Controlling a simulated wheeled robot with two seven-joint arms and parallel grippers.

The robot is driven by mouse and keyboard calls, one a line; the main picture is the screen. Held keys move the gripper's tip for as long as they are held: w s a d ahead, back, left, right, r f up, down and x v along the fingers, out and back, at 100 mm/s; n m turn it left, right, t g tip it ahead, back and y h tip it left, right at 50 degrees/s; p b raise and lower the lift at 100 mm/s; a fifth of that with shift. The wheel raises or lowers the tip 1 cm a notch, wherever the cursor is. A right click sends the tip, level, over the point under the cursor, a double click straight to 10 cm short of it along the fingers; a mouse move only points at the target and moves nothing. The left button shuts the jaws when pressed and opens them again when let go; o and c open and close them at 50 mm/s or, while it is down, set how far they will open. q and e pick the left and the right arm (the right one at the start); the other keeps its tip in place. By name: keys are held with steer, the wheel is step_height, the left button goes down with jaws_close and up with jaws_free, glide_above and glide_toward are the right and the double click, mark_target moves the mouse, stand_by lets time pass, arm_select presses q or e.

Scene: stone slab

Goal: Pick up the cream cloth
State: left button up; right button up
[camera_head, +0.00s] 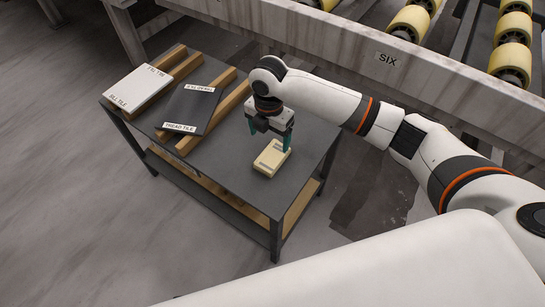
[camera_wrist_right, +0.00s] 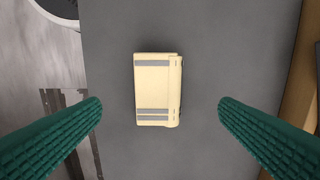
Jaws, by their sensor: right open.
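The cream cloth (camera_head: 267,162) lies folded on the dark grey table top, near its right end. In the right wrist view the cloth (camera_wrist_right: 157,90) is a cream rectangle with grey stripes, a little left of the middle. My right gripper (camera_head: 270,141) is above the cloth and pointed down at it. Its two green fingers (camera_wrist_right: 160,115) are spread wide, one on each side of the cloth in the picture, and nothing is between them. My left gripper is not in view.
The dark table (camera_head: 231,171) also bears a white tile (camera_head: 138,87) and a black tread tile (camera_head: 191,107), resting on wooden bars (camera_head: 213,111) to the left. A grey beam marked SIX (camera_head: 388,58) and yellow rollers (camera_head: 511,62) run behind. Bare table lies around the cloth.

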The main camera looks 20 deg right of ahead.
mark_target(270, 158)
step_height(270, 158, down, 4)
steer(key=shift+r, duration=0.25)
steer(key=f, duration=0.1)
steer(key=f+b, duration=0.1)
steer(key=f, duration=0.2)
steer(key=shift+s+a, duration=0.1)
steer(key=shift+s, duration=0.25)
steer(key=shift+f+b, duration=0.35)
steer(key=shift+f, duration=0.25)
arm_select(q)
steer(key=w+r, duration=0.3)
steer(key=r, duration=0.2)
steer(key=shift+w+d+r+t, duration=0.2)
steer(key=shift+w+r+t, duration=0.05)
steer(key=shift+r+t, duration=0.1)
arm_select(e)
steer(key=c, duration=1.1)
